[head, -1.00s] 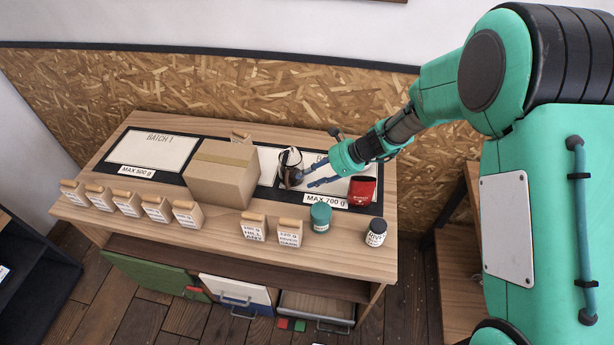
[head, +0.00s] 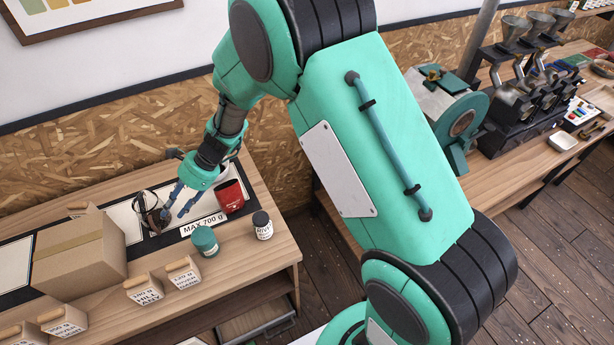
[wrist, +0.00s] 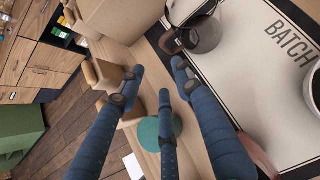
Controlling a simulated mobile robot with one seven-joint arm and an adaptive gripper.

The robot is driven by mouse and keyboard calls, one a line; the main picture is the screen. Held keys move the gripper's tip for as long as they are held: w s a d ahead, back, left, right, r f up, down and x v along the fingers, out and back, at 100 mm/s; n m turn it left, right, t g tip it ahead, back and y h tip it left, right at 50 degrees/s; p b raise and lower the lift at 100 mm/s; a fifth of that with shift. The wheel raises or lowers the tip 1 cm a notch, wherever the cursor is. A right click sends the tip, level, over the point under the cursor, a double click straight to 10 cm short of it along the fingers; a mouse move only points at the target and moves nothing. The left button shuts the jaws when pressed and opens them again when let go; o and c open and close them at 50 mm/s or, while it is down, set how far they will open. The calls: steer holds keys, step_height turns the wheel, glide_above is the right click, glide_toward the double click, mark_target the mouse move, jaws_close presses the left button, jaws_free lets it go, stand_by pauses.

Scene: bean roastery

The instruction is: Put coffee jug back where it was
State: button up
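The coffee jug (head: 146,204), clear glass with dark parts, stands on the white mat with the "MAX 700 g" label (head: 203,223), beside the cardboard box. In the wrist view the jug (wrist: 207,33) is at the top, just beyond the fingertips, and partly cut off by the frame edge. My gripper (head: 176,204) is low over the mat, just right of the jug. In the wrist view its blue fingers (wrist: 160,85) are spread apart with nothing between them. I cannot tell whether a finger touches the jug.
The cardboard box (head: 78,252) stands left of the jug. A red container (head: 230,196) is right of my gripper. Grinders (head: 518,95) stand on another bench.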

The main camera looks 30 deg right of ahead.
steer(key=s+d+r+n+t+h, duration=0.1)
steer(key=s+d+r+n+h, duration=0.1)
steer(key=s+d+r+n, duration=0.6)
steer(key=s+d+r+n+t+h, duration=0.1)
steer(key=s+d+r, duration=0.4)
steer(key=r, duration=0.7)
steer(key=s+d+r+n+t+h, duration=0.1)
steer(key=s+d+r+n+h, duration=0.2)
steer(key=s+d, duration=0.5)
steer(key=s+d+r+n+t+h, duration=0.2)
steer(key=s+d+r+n, duration=0.3)
steer(key=s+d, duration=0.4)
steer(key=shift+s+d+r+n+h, duration=0.25)
steer(key=shift+d+r+n+h, duration=0.15)
steer(key=shift+d, duration=0.3)
